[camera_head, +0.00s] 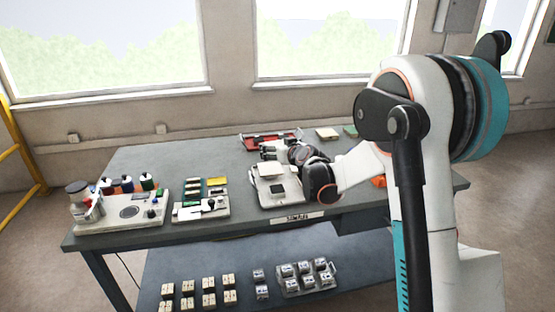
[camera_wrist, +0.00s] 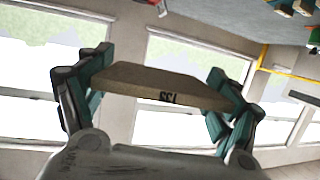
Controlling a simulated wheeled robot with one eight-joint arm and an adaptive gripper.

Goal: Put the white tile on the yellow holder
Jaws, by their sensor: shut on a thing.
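My gripper (camera_wrist: 163,80) is shut on a flat tile (camera_wrist: 150,88), one finger at each end. The tile looks beige-brown in the wrist view, with dark marks on its edge. In the head view the held tile (camera_head: 271,170) looks pale, at my gripper (camera_head: 272,160), over or just above a white device (camera_head: 285,195); I cannot tell whether they touch. A pale yellow flat block (camera_head: 327,133) lies at the back right of the table and may be the yellow holder. A smaller yellow piece (camera_head: 217,181) sits in a white tray, so which is the holder is unclear.
A red tray (camera_head: 268,139) lies at the table's back, a green block (camera_head: 351,130) near the pale yellow one. The white tray (camera_head: 200,212) and a station with bottles (camera_head: 120,213) stand left. A lower shelf holds several small blocks (camera_head: 208,292). My arm hides the table's right part.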

